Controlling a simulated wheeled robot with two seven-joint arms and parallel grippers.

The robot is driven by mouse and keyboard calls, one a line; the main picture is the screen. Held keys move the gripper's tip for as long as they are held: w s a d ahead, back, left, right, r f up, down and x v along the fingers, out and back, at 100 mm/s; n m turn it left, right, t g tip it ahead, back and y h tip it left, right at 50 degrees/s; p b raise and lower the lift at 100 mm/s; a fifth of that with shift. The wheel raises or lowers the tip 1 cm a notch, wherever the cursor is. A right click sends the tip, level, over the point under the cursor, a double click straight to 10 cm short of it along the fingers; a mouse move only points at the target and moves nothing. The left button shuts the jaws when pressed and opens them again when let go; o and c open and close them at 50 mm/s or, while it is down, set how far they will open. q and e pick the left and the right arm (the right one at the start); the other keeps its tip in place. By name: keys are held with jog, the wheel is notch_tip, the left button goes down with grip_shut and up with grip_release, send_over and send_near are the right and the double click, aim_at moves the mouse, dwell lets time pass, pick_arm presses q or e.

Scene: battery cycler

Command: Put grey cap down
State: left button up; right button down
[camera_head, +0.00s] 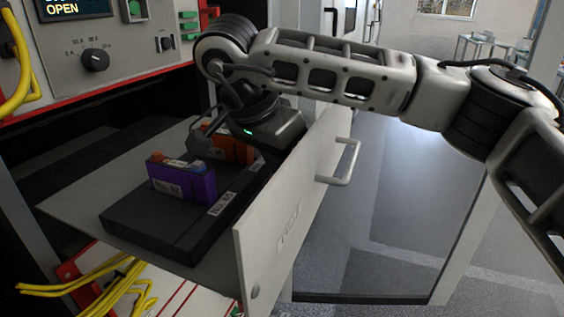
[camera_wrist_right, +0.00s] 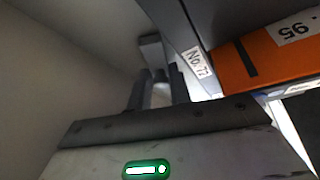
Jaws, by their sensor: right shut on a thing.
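My right gripper (camera_head: 203,140) reaches from the right over the open drawer and points down to the left, behind the purple battery. In the right wrist view its fingers (camera_wrist_right: 157,92) are close together, shut on a small grey piece, the grey cap (camera_wrist_right: 150,46), at their tips. The cap is mostly hidden in the head view, and I cannot tell whether it touches anything. An orange battery (camera_head: 238,150) stands beside the gripper; it also shows in the right wrist view (camera_wrist_right: 262,62). My left gripper is in neither view.
A purple battery (camera_head: 183,183) with an orange and a blue terminal stands in the black tray (camera_head: 150,228) in the drawer (camera_head: 75,200). The drawer's front panel (camera_head: 290,220) rises at the right. The cycler panel (camera_head: 120,45) is behind. Yellow cables (camera_head: 110,290) lie below.

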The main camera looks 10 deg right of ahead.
jog(key=shift+f, duration=0.1)
jog(key=c, duration=1.6)
grip_release()
jog(key=shift+o, duration=0.2)
jog(key=v, duration=1.2)
jog(key=shift+s, duration=0.1)
